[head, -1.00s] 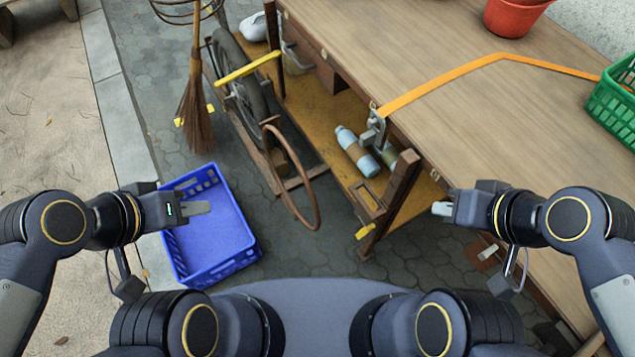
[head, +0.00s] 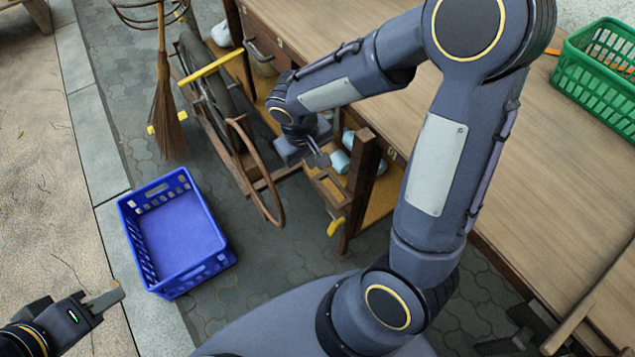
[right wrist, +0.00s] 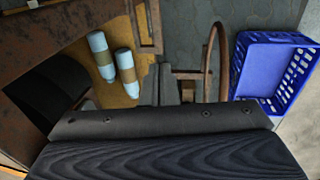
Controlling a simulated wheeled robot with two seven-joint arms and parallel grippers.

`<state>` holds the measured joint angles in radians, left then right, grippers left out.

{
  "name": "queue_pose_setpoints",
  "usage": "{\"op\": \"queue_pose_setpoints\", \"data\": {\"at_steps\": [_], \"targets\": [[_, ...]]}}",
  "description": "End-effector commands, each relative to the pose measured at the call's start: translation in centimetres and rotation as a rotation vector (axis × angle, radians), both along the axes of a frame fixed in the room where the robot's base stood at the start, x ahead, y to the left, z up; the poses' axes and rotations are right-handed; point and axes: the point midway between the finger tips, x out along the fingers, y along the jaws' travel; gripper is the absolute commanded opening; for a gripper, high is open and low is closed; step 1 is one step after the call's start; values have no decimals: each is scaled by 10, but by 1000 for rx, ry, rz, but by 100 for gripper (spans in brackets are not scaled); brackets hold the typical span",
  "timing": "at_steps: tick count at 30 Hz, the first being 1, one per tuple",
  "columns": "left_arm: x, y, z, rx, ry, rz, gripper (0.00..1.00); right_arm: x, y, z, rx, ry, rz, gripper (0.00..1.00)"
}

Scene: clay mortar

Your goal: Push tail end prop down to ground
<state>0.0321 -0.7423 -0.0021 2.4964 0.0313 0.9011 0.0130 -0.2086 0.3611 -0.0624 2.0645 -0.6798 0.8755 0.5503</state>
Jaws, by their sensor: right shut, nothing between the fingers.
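A wooden handcart with a spoked wheel (head: 205,85) and a yellow bar (head: 212,66) stands beside the workbench. A curved brown loop (head: 252,165) rises at its near end; it also shows in the right wrist view (right wrist: 213,58). I cannot tell for sure which part is the tail end prop. My right gripper (head: 322,160) is shut and empty, above and close to the small frame, right of the loop. My left gripper (head: 108,299) is low at the left, away from the cart.
A blue crate (head: 182,232) lies on the paving, left of the cart. A broom (head: 165,110) stands behind it. Blue bottles (right wrist: 102,55) lie on the bench shelf. The bench top (head: 570,165) carries a green basket (head: 600,75).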

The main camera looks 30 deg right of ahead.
Motion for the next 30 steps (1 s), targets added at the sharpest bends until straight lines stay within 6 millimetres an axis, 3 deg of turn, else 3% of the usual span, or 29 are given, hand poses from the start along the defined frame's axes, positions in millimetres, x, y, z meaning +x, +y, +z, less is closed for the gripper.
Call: {"op": "queue_pose_setpoints", "data": {"at_steps": [5,19,24,30], "targets": [[0,0,-7,0,0,0,35,2,-2,-20,-8,5,3,0],[0,0,-42,0,0,0,35,5,-20,-114,-6,7,2,0],[0,0,-48,0,0,0,35,6,-23,-133,-5,4,2,0],[0,0,-50,0,0,0,35,7,-25,-139,-4,2,2,0]]}}
